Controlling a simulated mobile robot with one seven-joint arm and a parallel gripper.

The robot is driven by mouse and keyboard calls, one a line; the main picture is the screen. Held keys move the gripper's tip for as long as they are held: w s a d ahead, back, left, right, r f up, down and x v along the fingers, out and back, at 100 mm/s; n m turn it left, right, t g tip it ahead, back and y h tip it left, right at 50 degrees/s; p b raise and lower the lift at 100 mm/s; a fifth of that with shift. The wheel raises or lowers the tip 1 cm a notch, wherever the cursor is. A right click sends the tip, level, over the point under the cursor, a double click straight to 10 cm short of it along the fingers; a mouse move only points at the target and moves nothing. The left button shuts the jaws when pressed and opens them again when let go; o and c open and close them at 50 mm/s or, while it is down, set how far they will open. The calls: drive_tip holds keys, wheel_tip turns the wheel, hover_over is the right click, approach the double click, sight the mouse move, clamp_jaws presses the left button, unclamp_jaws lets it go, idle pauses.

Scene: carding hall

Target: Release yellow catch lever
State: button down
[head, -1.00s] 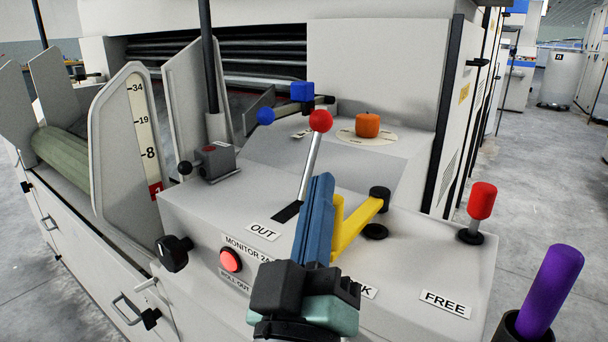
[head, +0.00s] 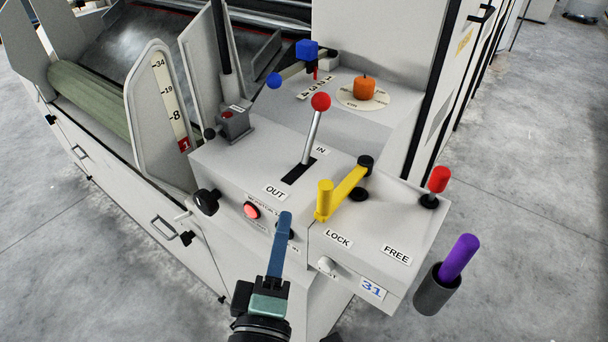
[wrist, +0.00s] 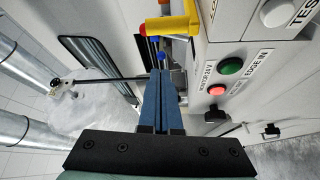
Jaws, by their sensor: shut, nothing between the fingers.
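The yellow catch lever (head: 343,190) lies over the light grey console top. It runs from a black pivot at the back right to an upright yellow knob near the LOCK label (head: 338,238). The FREE label (head: 396,254) is farther right. My gripper (head: 285,215) has blue fingers, shut and empty, in front of the console, left of and below the lever's knob and apart from it. In the wrist view the shut fingertips (wrist: 160,72) point toward the console, and part of the yellow lever (wrist: 176,24) shows just beyond them at the top.
A red-knobbed lever (head: 313,130) stands in a slot between OUT and IN. A red button (head: 252,211) is on the front face, and a green button (wrist: 231,66) shows in the wrist view. A red-topped post (head: 438,182) and a purple handle (head: 460,257) stand right.

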drive_tip(key=shift+s+a+f+n+g+y+p, duration=0.15)
drive_tip(key=shift+s+a+n+p, duration=0.2)
drive_tip(key=shift+s+n+p, duration=0.3)
drive_tip(key=shift+s+a+f+n+g+y+p, duration=0.15)
drive_tip(key=shift+s+a+n+p, duration=0.15)
drive_tip(key=shift+s+n+p, duration=0.35)
drive_tip(key=w+d+p, duration=0.1)
drive_tip(key=w, duration=0.1)
drive_tip(key=w+d+p, duration=0.1)
drive_tip(key=w+d, duration=0.1)
drive_tip(key=w, duration=0.1)
drive_tip(key=w+d+p, duration=0.1)
drive_tip(key=w, duration=0.2)
drive_tip(key=shift+w+d, duration=0.15)
drive_tip(key=shift+d, duration=0.15)
drive_tip(key=shift+d+r+p, duration=0.1)
drive_tip(key=shift+p, duration=0.4)
